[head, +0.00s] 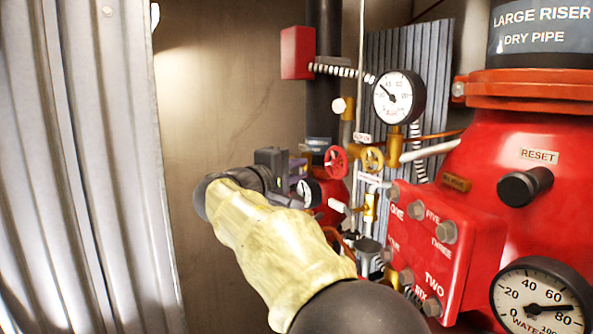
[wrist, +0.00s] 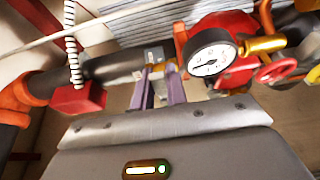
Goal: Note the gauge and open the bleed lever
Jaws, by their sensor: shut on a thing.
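My gripper (head: 299,166) reaches in among the small valves left of the red riser. In the wrist view its purple fingers (wrist: 161,72) are close together at a small brass part, which I take to be the bleed lever (wrist: 172,65). The fingers mostly hide it, and its position cannot be read. A round white gauge (head: 398,97) stands upper right of my gripper, its needle pointing up and left. A larger water gauge (head: 541,304) at lower right has its needle near 80. A white-faced gauge (wrist: 211,58) is right of the fingers in the wrist view.
A red plate with bolts (head: 445,245) juts out below. A corrugated metal panel (head: 85,170) stands at left.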

